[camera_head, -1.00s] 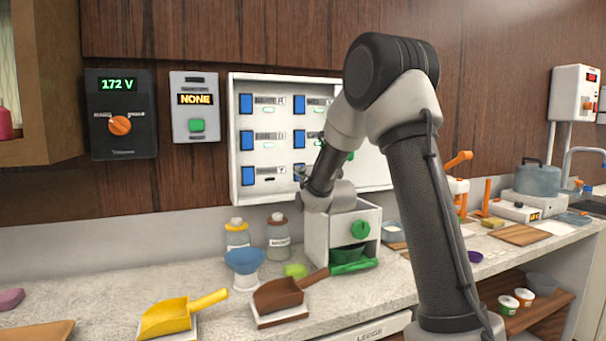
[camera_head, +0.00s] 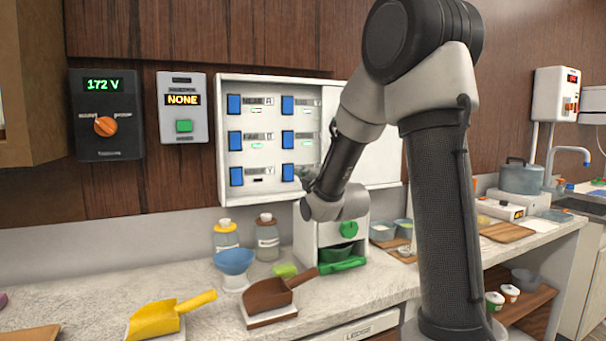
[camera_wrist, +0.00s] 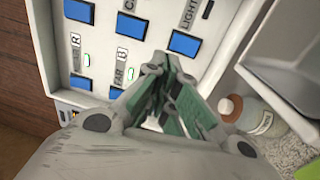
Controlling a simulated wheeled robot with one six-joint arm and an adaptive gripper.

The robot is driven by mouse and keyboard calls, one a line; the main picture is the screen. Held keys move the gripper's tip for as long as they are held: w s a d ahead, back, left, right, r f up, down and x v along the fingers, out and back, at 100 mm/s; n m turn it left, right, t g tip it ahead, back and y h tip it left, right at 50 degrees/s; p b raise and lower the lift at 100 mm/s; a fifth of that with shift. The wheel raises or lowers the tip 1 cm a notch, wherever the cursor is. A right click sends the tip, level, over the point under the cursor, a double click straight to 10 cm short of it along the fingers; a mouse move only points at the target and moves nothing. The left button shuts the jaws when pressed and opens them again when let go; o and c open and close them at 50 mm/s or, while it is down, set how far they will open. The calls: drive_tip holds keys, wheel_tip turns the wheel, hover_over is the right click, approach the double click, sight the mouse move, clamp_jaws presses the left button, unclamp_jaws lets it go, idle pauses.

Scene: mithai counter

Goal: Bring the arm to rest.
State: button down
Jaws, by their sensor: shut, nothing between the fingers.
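My arm stands bent over the counter, its elbow high at the right of the head view. My gripper (camera_wrist: 165,88) shows in the wrist view with its green-padded fingers together and nothing between them. It points toward the white switch panel (camera_wrist: 150,62) with blue switches; I cannot tell how far apart they are. In the head view the gripper (camera_head: 307,178) is small and partly hidden by my wrist, in front of the panel's (camera_head: 222,172) lower right part and above a white box (camera_head: 305,238) with a green knob.
Below my arm, the counter (camera_head: 215,305) holds a brown scoop (camera_head: 272,292), a yellow scoop (camera_head: 165,318), a blue bowl (camera_head: 234,261) and two jars. A dial unit (camera_head: 104,115) and a box reading NONE (camera_head: 184,107) hang on the wall. A pot (camera_head: 521,177) stands at the right.

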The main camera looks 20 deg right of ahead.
idle(0.4)
drive_tip(key=s+f+m+g, duration=0.3)
drive_tip(key=s+m+g, duration=0.2)
drive_tip(key=s, duration=0.8)
drive_tip(key=s+a+f+m+g, duration=0.1)
drive_tip(key=s+f+m+g, duration=0.2)
drive_tip(key=s, duration=1)
drive_tip(key=s+f+m+g, duration=0.4)
drive_tip(key=s+m+g, duration=0.3)
drive_tip(key=s+m, duration=0.3)
drive_tip(key=s, duration=0.3)
drive_tip(key=shift+a, duration=0.15)
drive_tip(key=c, duration=2.2)
unclamp_jaws()
